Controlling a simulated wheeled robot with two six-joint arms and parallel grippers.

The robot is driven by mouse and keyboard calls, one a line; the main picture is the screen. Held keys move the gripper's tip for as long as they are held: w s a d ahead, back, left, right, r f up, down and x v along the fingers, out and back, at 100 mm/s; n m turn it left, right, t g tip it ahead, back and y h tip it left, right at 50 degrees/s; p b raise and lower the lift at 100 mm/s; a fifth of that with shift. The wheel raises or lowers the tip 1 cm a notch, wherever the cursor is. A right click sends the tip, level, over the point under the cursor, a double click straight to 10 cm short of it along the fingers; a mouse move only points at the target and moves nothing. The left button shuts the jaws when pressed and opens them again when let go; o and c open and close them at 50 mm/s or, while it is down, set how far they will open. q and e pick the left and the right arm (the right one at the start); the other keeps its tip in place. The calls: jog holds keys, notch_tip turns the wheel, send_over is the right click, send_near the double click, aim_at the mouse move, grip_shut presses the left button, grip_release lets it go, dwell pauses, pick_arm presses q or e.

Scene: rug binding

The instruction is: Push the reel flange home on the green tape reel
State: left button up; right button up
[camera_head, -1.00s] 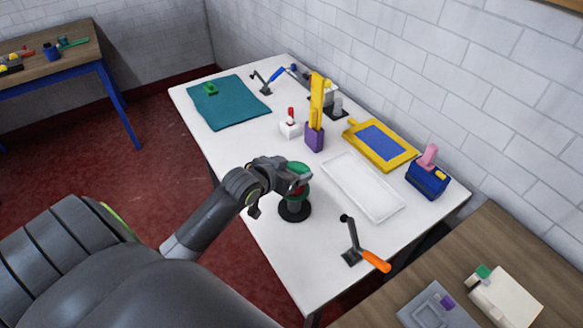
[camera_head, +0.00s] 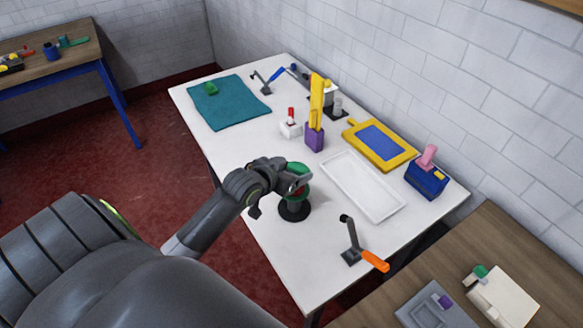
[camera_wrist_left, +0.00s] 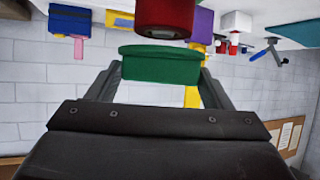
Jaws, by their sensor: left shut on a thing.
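My left gripper (camera_head: 298,182) is shut on a green rounded piece, which looks like the reel flange (camera_wrist_left: 160,66), in the left wrist view. The green piece also shows at the gripper in the head view (camera_head: 298,168). A red cylinder (camera_wrist_left: 165,15) is close to the green piece in the wrist view; whether they touch, I cannot tell. In the head view, the tape reel's green lower part (camera_head: 291,203) stands on a round black base (camera_head: 294,213) below the gripper. The gripper hides part of the reel. My right gripper is not in view.
A white tray (camera_head: 378,211), a yellow frame with a blue panel (camera_head: 350,130) and a purple holder (camera_head: 314,140) are right of and behind the reel. An orange-handled lever (camera_head: 373,260) stands at the front. A teal mat (camera_head: 232,115) lies at the far left.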

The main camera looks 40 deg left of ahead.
pick_arm(q)
jog(key=shift+p, duration=0.35)
dwell(0.5)
jog(key=shift+f+b, duration=0.45)
jog(key=shift+f, duration=0.35)
jog(key=o, duration=1.1)
jog(key=shift+c, duration=0.2)
jog(key=shift+s+r, duration=0.25)
jog(key=shift+s, duration=0.25)
jog(key=v, duration=1.6)
jog(key=shift+s+b, duration=0.15)
jog(key=shift+b, duration=0.25)
jog(key=shift+r, duration=0.1)
